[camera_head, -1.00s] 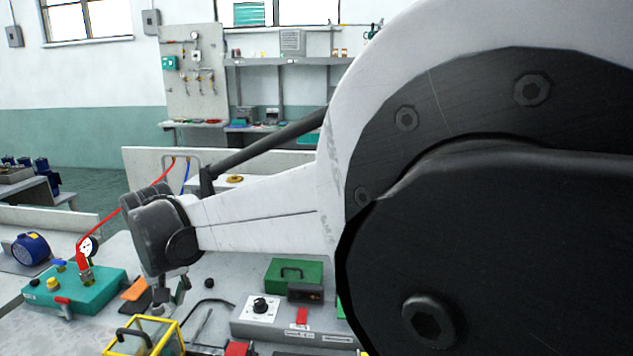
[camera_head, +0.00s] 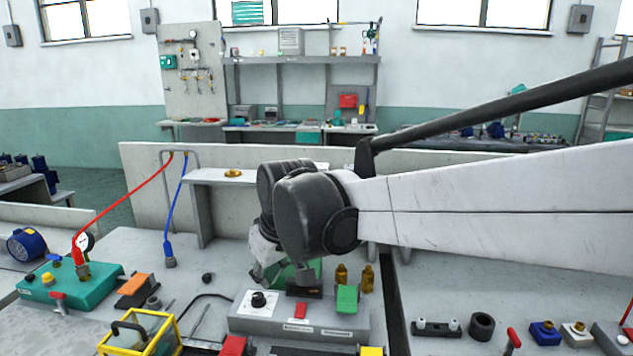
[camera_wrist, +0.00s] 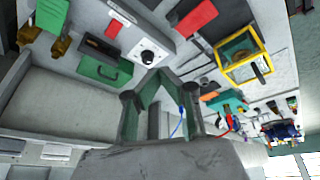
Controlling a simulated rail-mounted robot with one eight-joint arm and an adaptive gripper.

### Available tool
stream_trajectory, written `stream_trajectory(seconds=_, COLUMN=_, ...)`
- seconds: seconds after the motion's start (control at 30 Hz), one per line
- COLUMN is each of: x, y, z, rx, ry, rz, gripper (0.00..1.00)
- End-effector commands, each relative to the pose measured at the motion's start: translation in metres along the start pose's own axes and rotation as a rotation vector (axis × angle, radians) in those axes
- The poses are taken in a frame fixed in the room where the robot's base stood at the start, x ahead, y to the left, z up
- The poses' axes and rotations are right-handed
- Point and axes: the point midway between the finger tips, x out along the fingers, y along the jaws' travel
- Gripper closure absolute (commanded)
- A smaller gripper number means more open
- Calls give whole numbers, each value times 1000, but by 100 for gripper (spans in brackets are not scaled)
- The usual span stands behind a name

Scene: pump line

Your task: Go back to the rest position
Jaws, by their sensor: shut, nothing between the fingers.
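My gripper (camera_wrist: 160,75) is shut and empty in the wrist view, its two fingers meeting at the tips. In the head view my gripper (camera_head: 268,275) hangs below my dark wrist joint, above the grey control panel (camera_head: 260,322) with its black knob. The wrist joint partly hides it. The wrist view is turned over and shows the bench, with the panel's knob (camera_wrist: 148,56) close to the fingertips in the picture. The gap between fingertips and panel cannot be told.
A teal pump box (camera_head: 75,288) with a gauge and red hose stands at the left. A yellow-framed box (camera_head: 140,335) is in front. Brown bottles (camera_head: 367,278) and a green block (camera_head: 347,299) are by the panel. A grey raised shelf (camera_head: 210,177) stands behind.

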Motion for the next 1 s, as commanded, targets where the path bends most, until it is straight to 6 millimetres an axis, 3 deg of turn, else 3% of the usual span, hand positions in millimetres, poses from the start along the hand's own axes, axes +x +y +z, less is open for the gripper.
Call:
stream_trajectory(seconds=0.03, x=-19, y=13, z=14, rx=38, ry=7, rz=16, gripper=100)
stream_trajectory(seconds=0.2, x=-63, y=46, z=63, rx=166, ry=39, rz=71, gripper=100)
stream_trajectory(seconds=0.5, x=-123, y=81, z=154, rx=384, ry=97, rz=171, gripper=100)
stream_trajectory(seconds=0.8, x=-160, y=92, z=243, rx=590, ry=157, rz=270, gripper=100)
stream_trajectory(seconds=1.0, x=-169, y=91, z=280, rx=676, ry=185, rz=315, gripper=100)
